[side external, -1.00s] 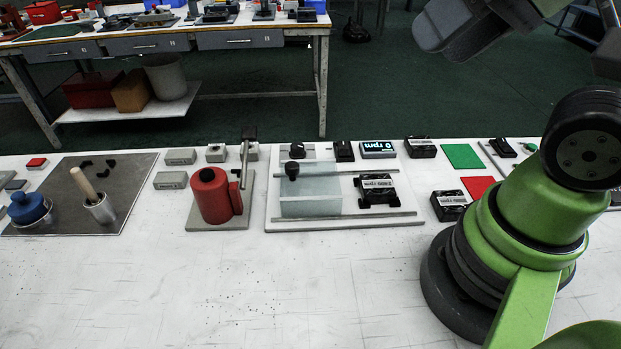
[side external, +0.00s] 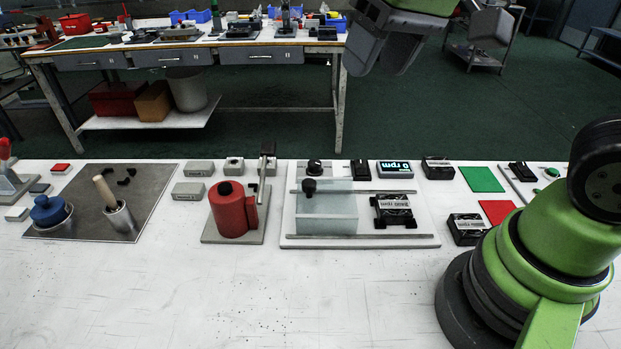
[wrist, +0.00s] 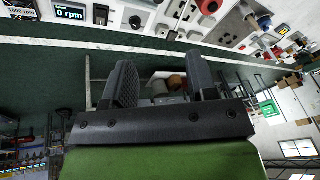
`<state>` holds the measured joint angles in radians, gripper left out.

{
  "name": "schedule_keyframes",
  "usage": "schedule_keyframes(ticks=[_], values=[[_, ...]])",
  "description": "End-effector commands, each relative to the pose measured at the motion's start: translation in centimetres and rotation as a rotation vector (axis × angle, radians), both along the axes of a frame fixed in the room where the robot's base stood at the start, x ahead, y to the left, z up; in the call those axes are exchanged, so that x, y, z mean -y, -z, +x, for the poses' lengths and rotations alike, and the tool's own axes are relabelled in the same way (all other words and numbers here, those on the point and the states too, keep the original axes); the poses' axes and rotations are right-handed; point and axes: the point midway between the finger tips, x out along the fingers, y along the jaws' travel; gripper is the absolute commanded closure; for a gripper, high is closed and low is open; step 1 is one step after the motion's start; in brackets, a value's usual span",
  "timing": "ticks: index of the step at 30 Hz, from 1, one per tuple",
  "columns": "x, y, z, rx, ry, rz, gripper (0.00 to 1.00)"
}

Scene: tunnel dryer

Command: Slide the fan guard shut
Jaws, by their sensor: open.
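The fan guard (side external: 327,215) is a clear, pale panel with a black knob (side external: 309,186) at its upper left. It lies between two metal rails on a white base plate (side external: 420,215), toward the left end. The black fan unit (side external: 394,210) sits to the right of the guard, uncovered. My gripper (side external: 384,60) is high above the bench at the top of the side view, well apart from the guard. In the wrist view my gripper (wrist: 163,85) is open, with nothing between its fingers. I cannot make out the guard in the wrist view.
A red cylinder (side external: 232,212) on a stand with an upright post is to the left. A black box (side external: 467,229) is to the right. The bench front is clear.

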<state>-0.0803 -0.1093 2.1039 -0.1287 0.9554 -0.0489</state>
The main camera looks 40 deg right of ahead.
Motion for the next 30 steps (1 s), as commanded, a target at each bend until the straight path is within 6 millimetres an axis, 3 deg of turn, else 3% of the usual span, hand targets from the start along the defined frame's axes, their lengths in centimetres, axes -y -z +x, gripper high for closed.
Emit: schedule_keyframes(ticks=[6, 12, 20, 30], values=[[-1.2, 5.7, 5.8, -0.178, -0.104, -0.082, 0.47], [-2.0, 10.5, 8.4, -0.279, -0.172, -0.135, 0.47], [-2.2, 13.1, 9.0, -0.314, -0.194, -0.151, 0.47], [-2.2, 19.1, 8.9, -0.315, -0.194, -0.150, 0.47]])
